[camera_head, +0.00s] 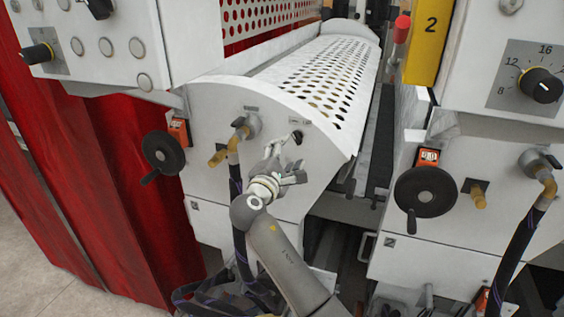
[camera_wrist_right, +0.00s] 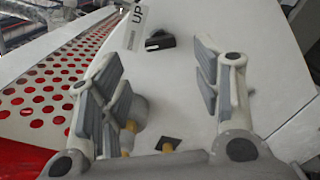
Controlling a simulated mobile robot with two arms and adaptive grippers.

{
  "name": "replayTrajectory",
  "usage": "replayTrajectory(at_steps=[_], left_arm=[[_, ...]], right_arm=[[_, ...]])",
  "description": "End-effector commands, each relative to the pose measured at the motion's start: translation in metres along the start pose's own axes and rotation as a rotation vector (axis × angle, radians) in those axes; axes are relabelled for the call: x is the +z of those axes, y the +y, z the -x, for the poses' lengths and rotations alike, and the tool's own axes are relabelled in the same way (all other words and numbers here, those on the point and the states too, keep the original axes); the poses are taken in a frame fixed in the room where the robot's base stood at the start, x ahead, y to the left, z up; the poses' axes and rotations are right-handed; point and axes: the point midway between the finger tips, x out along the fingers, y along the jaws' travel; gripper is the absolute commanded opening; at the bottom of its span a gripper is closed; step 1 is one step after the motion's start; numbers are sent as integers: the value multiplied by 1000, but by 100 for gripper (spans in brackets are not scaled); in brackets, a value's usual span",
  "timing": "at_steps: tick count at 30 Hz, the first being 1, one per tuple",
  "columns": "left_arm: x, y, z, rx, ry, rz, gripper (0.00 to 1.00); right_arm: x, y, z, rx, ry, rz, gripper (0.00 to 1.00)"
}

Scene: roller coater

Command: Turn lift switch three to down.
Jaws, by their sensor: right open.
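The lift switch (camera_head: 297,137) is a small black knob on the white end panel of the machine, in the middle of the head view. In the right wrist view the same black switch (camera_wrist_right: 160,41) sits beside a label reading "UP" (camera_wrist_right: 136,26). Its exact pointing direction is hard to tell. My right gripper (camera_head: 285,163) is just in front of and below the switch. In the right wrist view its two fingers (camera_wrist_right: 155,68) are spread apart and empty, with the switch beyond the gap between them. My left gripper is not in view.
A brass hose fitting (camera_head: 235,140) stands out left of the switch. A black handwheel (camera_head: 163,152) is further left. A perforated white guard (camera_head: 325,75) lies above. Another handwheel (camera_head: 426,191) and a numbered dial (camera_head: 540,85) are at right.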

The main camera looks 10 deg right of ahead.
Motion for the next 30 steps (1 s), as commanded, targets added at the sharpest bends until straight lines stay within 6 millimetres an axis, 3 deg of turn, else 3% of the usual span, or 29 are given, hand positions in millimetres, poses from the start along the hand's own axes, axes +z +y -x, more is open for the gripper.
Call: replayTrajectory(at_steps=[3, 9, 21, 23, 26, 30], left_arm=[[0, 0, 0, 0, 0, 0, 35], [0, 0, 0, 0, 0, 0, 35], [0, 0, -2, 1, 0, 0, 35], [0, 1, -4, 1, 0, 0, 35], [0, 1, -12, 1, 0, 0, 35], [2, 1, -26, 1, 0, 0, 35]], right_arm=[[0, -1, 19, 0, 0, 0, 59], [1, 0, 36, 0, -1, 0, 59], [-3, -6, 36, -6, 7, 1, 59], [-12, -20, 35, -19, 26, -1, 59], [-40, -62, 33, -62, 88, -9, 59], [-94, -152, 38, -167, 216, -50, 59]])
